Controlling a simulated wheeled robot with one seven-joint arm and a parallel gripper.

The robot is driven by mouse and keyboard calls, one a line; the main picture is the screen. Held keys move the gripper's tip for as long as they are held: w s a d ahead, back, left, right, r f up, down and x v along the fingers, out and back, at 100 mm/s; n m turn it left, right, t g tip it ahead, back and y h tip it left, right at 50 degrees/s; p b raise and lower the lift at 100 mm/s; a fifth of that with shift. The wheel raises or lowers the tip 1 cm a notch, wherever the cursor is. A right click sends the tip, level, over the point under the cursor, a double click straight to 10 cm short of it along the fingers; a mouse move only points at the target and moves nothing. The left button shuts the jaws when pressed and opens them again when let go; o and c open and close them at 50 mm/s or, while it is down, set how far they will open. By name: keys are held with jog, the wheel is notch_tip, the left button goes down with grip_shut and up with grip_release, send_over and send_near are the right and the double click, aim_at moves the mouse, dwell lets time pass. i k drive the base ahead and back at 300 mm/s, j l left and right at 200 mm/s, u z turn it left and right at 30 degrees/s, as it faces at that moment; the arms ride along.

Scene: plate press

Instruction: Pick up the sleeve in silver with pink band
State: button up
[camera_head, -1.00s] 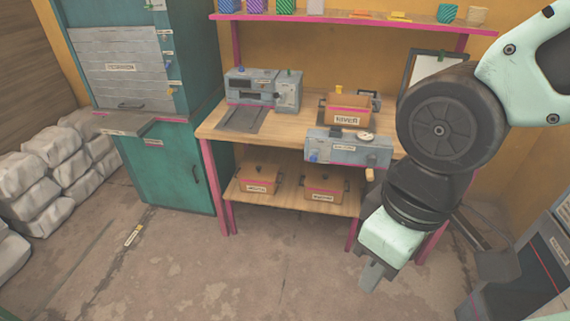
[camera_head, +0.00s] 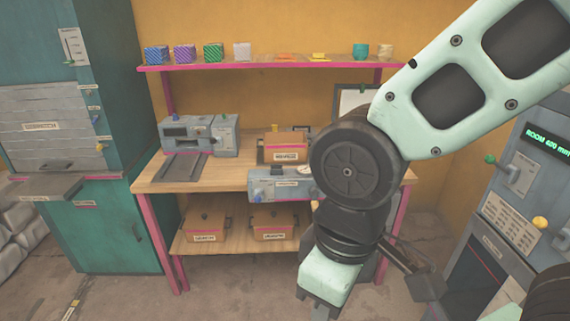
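I cannot make out a silver sleeve with a pink band for certain. A pale silvery block (camera_head: 242,50) stands on the upper shelf (camera_head: 330,64), but no pink band shows on it at this size. My gripper (camera_head: 321,312) hangs low in front of the workbench, partly cut off by the bottom edge of the picture. Whether its fingers are open or shut does not show. My arm hides the right part of the bench.
The workbench (camera_head: 160,177) carries a grey machine (camera_head: 198,135), a box (camera_head: 286,147) and a grey unit (camera_head: 279,184). Two lidded boxes sit below. A teal cabinet (camera_head: 105,235) stands left, a grey machine with a green display (camera_head: 545,145) right. Floor in front is clear.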

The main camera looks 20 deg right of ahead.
aim_at(241, 51)
jog(key=i+l, duration=0.15)
jog(key=i, duration=0.35)
jog(key=i+l, duration=0.1)
jog(key=i, duration=0.35)
